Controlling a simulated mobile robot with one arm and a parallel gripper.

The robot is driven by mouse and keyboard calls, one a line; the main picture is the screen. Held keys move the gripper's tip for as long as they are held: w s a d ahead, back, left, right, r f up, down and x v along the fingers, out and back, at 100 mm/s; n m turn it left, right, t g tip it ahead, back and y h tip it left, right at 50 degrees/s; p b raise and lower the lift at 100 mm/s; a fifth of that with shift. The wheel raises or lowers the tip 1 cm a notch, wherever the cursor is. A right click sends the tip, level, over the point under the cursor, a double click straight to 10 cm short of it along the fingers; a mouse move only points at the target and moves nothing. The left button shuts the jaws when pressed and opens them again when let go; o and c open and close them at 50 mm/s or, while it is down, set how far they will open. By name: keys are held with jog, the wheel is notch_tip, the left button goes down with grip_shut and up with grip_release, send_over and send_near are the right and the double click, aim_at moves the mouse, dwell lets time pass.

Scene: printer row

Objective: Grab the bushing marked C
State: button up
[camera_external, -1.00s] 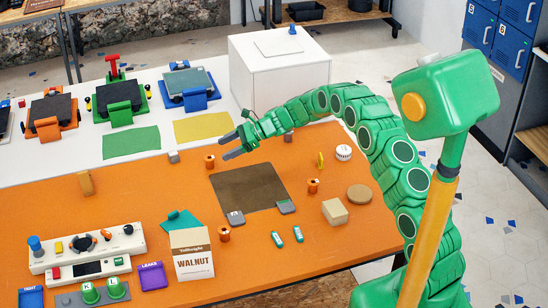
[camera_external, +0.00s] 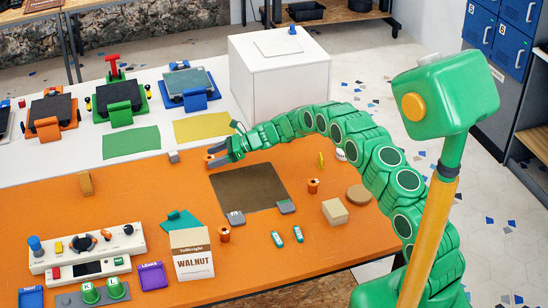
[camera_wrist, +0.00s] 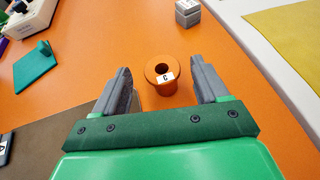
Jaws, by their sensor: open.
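An orange bushing (camera_wrist: 161,74) with a dark hole and a small white label stands on the orange table in the wrist view. The label's single dark mark is small and turned, so I cannot read it surely. My gripper (camera_wrist: 161,82) is open, with one grey finger on each side of the bushing and visible gaps between. In the external view my gripper (camera_external: 212,156) is low at the table's far part, largely hiding that bushing. Two other orange bushings stand apart, one near the brown mat's front (camera_external: 224,234) and one to its right (camera_external: 313,187); their marks are unreadable.
A small grey block (camera_wrist: 187,12) stands beyond the bushing. The brown mat (camera_external: 245,187) lies nearby, with a teal piece (camera_wrist: 35,66) to the left in the wrist view. A walnut box (camera_external: 193,255) and control panel (camera_external: 85,250) stand in front.

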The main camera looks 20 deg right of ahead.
aim_at(207, 159)
jog(key=shift+x, duration=2.25)
jog(key=shift+w+d+f, duration=0.1)
jog(key=c, duration=1.1)
